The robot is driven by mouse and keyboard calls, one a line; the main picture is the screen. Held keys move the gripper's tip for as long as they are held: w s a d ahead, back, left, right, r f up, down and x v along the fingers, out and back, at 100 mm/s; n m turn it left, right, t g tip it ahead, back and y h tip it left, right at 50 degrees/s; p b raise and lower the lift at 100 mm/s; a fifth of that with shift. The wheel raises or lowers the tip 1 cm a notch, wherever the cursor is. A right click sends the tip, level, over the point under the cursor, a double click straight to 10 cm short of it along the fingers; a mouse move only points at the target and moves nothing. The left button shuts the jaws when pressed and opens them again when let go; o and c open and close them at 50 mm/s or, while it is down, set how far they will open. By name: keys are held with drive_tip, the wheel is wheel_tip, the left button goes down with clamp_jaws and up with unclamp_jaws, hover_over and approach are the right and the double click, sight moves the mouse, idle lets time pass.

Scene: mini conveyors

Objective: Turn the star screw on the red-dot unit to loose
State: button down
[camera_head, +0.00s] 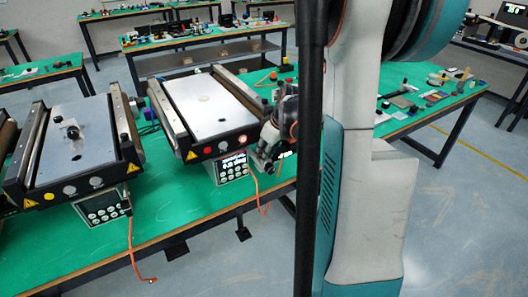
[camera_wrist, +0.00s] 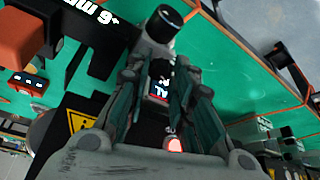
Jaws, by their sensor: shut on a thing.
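The red-dot unit is the right-hand mini conveyor (camera_head: 209,102), with a red dot (camera_head: 207,150) on its front end. My gripper (camera_head: 268,158) is at its front right corner, partly behind my own arm. In the wrist view my gripper (camera_wrist: 158,72) has its fingers close together, shut on a part at the unit's side that looks to be the star screw. The fingers hide most of that part, so its turn position cannot be told. A black round knob with a grey collar (camera_wrist: 165,24) shows just beyond the fingertips.
A second conveyor (camera_head: 80,140) with a yellow dot stands to the left on the same green table (camera_head: 170,210). Control boxes with orange cables hang at both fronts. Small parts lie on the table at right (camera_head: 430,95). A black bracket with white lettering (camera_wrist: 90,35) is close to my fingers.

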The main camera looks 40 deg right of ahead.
drive_tip(key=shift+d+n+g+y, duration=0.2)
drive_tip(key=shift+n+y, duration=0.2)
drive_tip(key=shift+n, duration=0.7)
drive_tip(key=shift+d+n+g+y, duration=0.15)
drive_tip(key=shift+n+y, duration=0.25)
drive_tip(key=shift+n, duration=0.7)
drive_tip(key=shift+a, duration=0.1)
drive_tip(key=c, duration=1.4)
unclamp_jaws()
drive_tip(key=v, duration=1.2)
drive_tip(key=shift+w, duration=0.1)
